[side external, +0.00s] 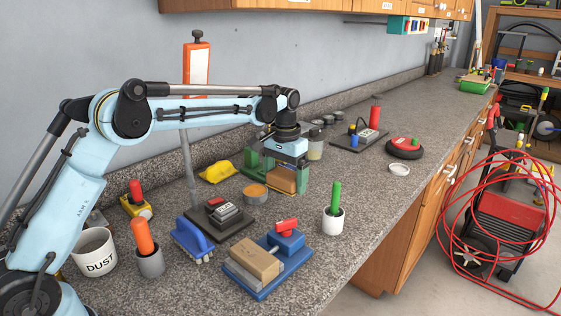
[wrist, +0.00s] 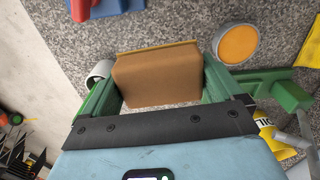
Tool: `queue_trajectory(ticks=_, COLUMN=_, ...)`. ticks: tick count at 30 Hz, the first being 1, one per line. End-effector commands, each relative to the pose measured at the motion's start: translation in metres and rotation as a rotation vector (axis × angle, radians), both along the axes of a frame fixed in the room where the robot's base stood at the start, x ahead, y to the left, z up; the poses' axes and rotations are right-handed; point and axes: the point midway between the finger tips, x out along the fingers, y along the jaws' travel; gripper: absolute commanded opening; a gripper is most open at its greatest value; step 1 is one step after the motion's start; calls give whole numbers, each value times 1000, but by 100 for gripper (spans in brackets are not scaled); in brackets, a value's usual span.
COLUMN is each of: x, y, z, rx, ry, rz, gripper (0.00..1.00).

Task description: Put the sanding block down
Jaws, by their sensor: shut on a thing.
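The sanding block (side external: 282,182) is a tan-brown block with a thin yellowish edge along one side. My gripper (side external: 280,177) is shut on it, low over the granite worktop (side external: 330,265). In the wrist view the block (wrist: 157,78) sits squarely between the two green fingers of my gripper (wrist: 158,90), which press on its left and right sides. The far side of the block faces the worktop. I cannot tell whether its underside touches the surface.
An orange-topped tin (side external: 255,193) stands just left of the block. A white cup with a green handle (side external: 333,220) is in front right. A white lid (side external: 399,169) is at right, with bare worktop between.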

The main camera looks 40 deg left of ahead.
Motion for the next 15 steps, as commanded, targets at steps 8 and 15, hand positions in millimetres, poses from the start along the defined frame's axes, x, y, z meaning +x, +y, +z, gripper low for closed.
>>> queue_trajectory(ticks=8, x=0, y=0, z=-3, rx=0, ry=0, rz=0, gripper=60)
queue_trajectory(ticks=15, x=0, y=0, z=-38, rx=0, ry=0, rz=0, gripper=60)
